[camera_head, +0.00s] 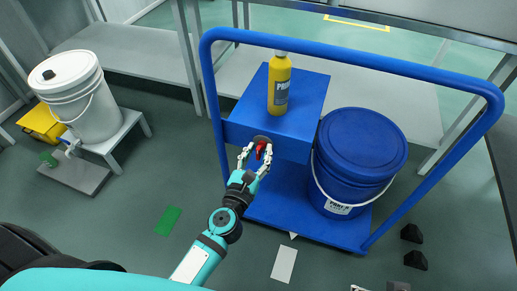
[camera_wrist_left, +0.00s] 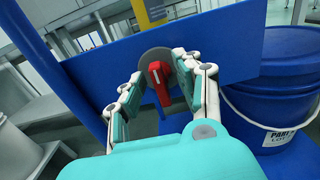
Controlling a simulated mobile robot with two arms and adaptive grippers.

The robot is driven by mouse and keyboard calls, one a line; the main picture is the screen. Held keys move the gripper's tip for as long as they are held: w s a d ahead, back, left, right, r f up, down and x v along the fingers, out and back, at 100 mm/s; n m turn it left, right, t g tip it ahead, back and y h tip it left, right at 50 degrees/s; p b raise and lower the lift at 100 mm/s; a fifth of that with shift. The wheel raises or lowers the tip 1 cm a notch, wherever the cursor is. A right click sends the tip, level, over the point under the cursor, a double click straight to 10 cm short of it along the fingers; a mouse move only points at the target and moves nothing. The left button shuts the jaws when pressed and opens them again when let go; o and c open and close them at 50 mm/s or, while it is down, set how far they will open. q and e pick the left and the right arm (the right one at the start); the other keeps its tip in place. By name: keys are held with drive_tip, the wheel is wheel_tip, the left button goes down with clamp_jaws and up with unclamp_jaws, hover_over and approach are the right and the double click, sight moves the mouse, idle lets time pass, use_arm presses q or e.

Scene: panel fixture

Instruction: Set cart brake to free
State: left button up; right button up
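The blue cart (camera_head: 292,128) stands in the middle of the head view. Its brake is a red knob (camera_head: 261,150) on a dark round plate on the cart's front panel. In the left wrist view the red knob (camera_wrist_left: 159,82) has a white line on it and stands nearly upright, slightly tilted. My left gripper (camera_head: 256,162) is open, with its fingers on either side of the knob, close to the panel. In the left wrist view the gripper (camera_wrist_left: 157,92) shows a gap between its fingers and the knob. My right gripper is not in view.
A yellow bottle (camera_head: 279,85) stands on the cart's upper box. A blue lidded bucket (camera_head: 358,160) sits on the cart's base at right. A white bucket (camera_head: 80,100) stands on a low bench at left. Black wedges (camera_head: 412,233) lie on the floor at right.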

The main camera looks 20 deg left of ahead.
use_arm(q)
drive_tip(key=shift+w, duration=0.25)
clamp_jaws()
